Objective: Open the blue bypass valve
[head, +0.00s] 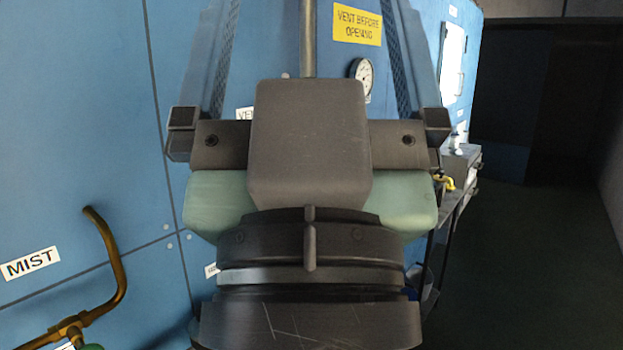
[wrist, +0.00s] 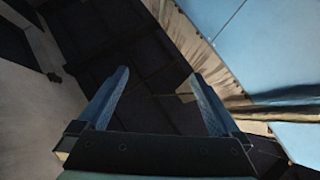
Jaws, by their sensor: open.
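My gripper (head: 308,30) fills the middle of the head view, in front of a blue panelled machine (head: 70,130). Its two fingers are wide apart. They also show in the wrist view (wrist: 158,76), with nothing between them. I cannot make out a blue bypass valve in either view. A small blue patch (head: 411,293) shows low beside my wrist, too small and covered to identify. My gripper hides the middle of the machine front.
A bent brass pipe (head: 108,245) with part of a green fitting sticks out at lower left, near a MIST label (head: 30,263). A gauge (head: 361,73) and a yellow sign (head: 358,25) are on the machine. Dark open floor (head: 530,270) lies at right.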

